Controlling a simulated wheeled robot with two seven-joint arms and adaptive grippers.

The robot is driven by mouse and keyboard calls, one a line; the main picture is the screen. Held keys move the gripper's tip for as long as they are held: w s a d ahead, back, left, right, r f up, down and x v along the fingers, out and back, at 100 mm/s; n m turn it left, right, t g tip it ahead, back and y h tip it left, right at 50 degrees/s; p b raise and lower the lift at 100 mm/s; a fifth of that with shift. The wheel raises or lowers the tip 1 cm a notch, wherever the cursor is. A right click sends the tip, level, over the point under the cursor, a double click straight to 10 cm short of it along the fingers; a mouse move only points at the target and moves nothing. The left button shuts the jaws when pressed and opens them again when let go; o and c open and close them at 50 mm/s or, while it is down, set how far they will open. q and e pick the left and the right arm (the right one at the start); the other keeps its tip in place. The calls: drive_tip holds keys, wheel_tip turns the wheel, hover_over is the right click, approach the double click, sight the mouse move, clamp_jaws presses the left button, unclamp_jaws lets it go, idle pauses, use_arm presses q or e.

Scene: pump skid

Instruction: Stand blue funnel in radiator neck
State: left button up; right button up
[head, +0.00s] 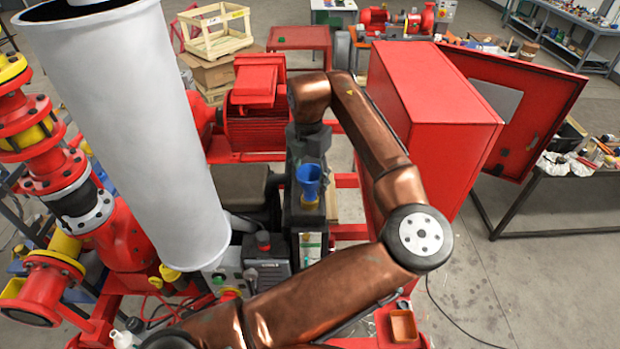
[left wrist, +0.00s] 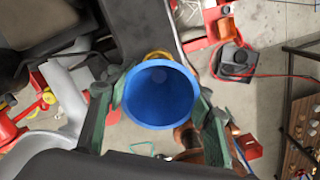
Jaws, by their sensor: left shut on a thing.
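The blue funnel (head: 309,181) stands about upright, wide mouth up, in the head view. It also shows in the left wrist view (left wrist: 158,97), where I look into its mouth. My left gripper (head: 308,158) is shut on the funnel, with a fingertip on each side of its cone in the left wrist view. The brass-coloured radiator neck (head: 309,206) is just below the funnel on the dark radiator (head: 306,220). Part of the neck's ring shows behind the funnel's far rim (left wrist: 158,54). The spout is hidden, so I cannot tell whether it is inside the neck. My right gripper is out of view.
A large pale cylinder (head: 125,110) stands left of the radiator. A red cabinet (head: 430,115) with an open door (head: 530,95) is at the right. A red motor (head: 257,105) is behind. An orange tray (head: 403,326) sits at the front right. Floor is open at the right.

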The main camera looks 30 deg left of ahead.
use_arm(q)
drive_tip(key=shift+f, duration=1.1)
drive_tip(key=o, duration=1.5)
drive_tip(key=r, duration=1.2)
drive_tip(key=shift+s, duration=0.3)
